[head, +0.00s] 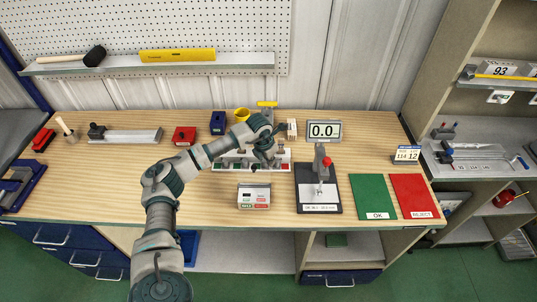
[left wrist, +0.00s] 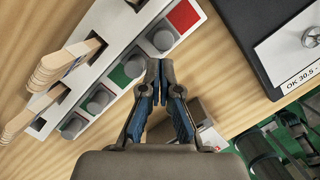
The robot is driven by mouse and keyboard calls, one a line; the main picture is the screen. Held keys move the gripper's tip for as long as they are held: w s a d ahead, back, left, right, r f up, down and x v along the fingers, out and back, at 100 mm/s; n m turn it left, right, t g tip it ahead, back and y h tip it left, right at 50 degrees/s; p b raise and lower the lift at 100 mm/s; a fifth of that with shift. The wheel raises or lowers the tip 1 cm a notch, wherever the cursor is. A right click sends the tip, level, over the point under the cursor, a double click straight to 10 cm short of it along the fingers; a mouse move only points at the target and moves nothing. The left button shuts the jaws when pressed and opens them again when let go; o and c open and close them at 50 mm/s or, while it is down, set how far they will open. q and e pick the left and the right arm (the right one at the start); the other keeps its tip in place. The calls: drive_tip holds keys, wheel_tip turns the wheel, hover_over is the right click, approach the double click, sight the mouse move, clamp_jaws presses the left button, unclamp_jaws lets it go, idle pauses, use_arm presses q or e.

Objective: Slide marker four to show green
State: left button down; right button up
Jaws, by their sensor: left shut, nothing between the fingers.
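A white marker strip (head: 222,165) lies on the bench, partly hidden by my left arm in the head view. In the left wrist view, the strip (left wrist: 200,30) carries a row of grey round knobs. The upper-right knob (left wrist: 163,38) has a red patch (left wrist: 183,15) beside it. The knob below it (left wrist: 134,66) has a green patch (left wrist: 119,77) on its lower-left side. Further knobs (left wrist: 98,101) also sit by green. I cannot read any marker numbers. My left gripper (left wrist: 160,65) is shut and empty, its tips near the two upper-right knobs; contact is unclear. My right gripper is out of view.
Wooden sticks (left wrist: 62,68) stand in slots of the strip. A small counter box (head: 253,196) sits in front. A dark gauge stand (head: 309,207), a green OK mat (head: 372,192) and a red REJECT mat (head: 413,192) lie to the right. Bare wood shows at the front left.

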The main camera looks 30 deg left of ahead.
use_arm(q)
drive_tip(key=shift+w+f, duration=0.2)
drive_tip(key=shift+f, duration=0.45)
drive_tip(key=w+d, duration=0.2)
drive_tip(key=d, duration=0.1)
drive_tip(key=shift+d, duration=0.2)
drive_tip(key=shift+r, duration=0.2)
